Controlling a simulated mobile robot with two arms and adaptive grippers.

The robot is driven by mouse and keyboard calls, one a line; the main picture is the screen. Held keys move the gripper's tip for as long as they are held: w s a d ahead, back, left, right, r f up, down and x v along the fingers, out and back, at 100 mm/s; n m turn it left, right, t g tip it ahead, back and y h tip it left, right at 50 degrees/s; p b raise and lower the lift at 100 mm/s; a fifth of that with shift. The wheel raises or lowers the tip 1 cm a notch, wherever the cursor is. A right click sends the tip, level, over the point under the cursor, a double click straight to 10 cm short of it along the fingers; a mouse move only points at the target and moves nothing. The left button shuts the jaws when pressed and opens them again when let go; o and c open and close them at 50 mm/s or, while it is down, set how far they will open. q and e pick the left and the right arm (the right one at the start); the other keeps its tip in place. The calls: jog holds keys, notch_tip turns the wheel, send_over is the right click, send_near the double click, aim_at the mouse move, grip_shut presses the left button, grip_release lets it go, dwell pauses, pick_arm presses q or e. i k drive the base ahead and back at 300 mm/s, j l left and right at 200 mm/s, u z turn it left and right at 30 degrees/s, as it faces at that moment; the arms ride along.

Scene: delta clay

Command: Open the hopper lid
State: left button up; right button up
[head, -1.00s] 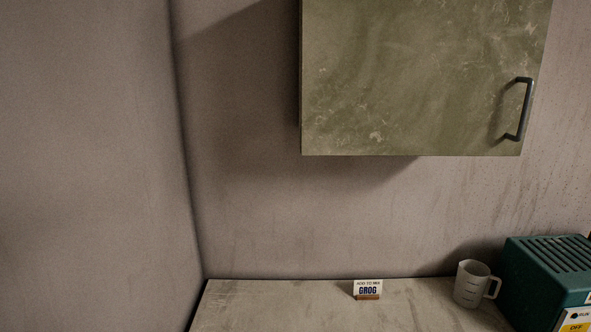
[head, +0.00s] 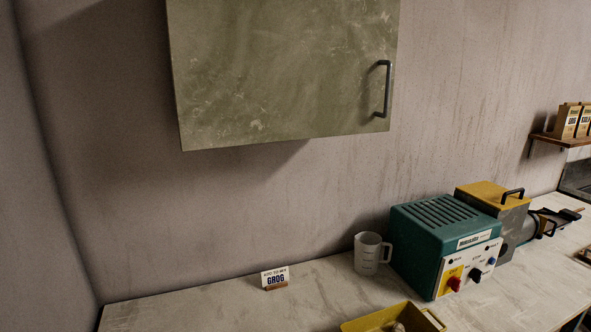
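The hopper is the grey box with a yellow lid (head: 493,194) on the machine at the right of the counter. The lid lies flat and closed on top of the hopper body (head: 515,222), with a dark handle (head: 512,195) standing on it. The teal motor housing (head: 440,236) of the machine stands to its left, with a control panel (head: 470,268) on its front. Neither of my grippers is in view.
A measuring jug (head: 368,254) stands left of the teal housing. A GROG card (head: 275,278) stands further left. A yellow tray (head: 375,320) is at the front edge. A wall cabinet (head: 285,70) hangs above. A shelf (head: 562,140) with cartons is at right. The counter's left part (head: 190,308) is mostly clear.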

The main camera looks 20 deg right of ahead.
aim_at(496, 197)
jog(key=z, duration=1.8)
jog(key=i+l, duration=0.6)
jog(key=l, duration=0.15)
